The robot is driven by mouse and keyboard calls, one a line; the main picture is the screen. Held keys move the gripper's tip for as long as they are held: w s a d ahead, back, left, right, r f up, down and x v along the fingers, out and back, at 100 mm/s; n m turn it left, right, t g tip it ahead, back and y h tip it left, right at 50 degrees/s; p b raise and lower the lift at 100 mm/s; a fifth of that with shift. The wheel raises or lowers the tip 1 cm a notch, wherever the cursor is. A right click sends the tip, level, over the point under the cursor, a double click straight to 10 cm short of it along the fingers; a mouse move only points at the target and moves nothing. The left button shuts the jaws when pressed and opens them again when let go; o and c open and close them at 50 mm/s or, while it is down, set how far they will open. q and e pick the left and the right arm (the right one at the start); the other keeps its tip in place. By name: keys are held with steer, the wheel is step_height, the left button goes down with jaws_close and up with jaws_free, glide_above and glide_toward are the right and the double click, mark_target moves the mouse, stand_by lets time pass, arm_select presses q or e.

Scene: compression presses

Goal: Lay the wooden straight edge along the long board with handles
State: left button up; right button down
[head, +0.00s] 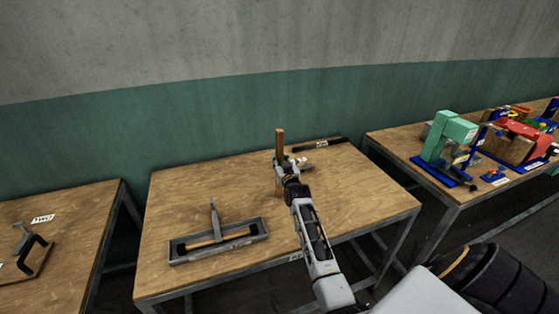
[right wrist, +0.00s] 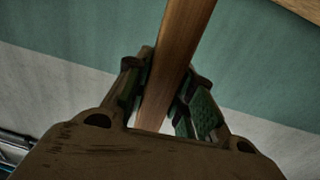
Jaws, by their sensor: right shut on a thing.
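My right gripper (head: 281,166) is shut on the wooden straight edge (head: 279,143), a brown bar held upright near the back of the middle table. The right wrist view shows the straight edge (right wrist: 178,60) between the two fingers (right wrist: 168,92). Part of the bar shows below the gripper; I cannot tell whether it touches the table. A long dark piece with a white label (head: 322,144) lies at the table's back right edge. I cannot tell whether it is the long board with handles. My left gripper is not in view.
A grey tray (head: 258,237) with a wooden bar and an upright metal tool stands at the front left of the middle table (head: 190,195). The left table (head: 75,225) holds a clamp-like tool. The right table (head: 400,140) carries a green press (head: 450,130) and red and blue devices.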

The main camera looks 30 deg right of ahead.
steer(key=c, duration=1.2)
jaws_free()
steer(key=shift+f, duration=0.1)
steer(key=b+v, duration=0.1)
steer(key=v, duration=1.1)
steer(key=shift+o, duration=0.4)
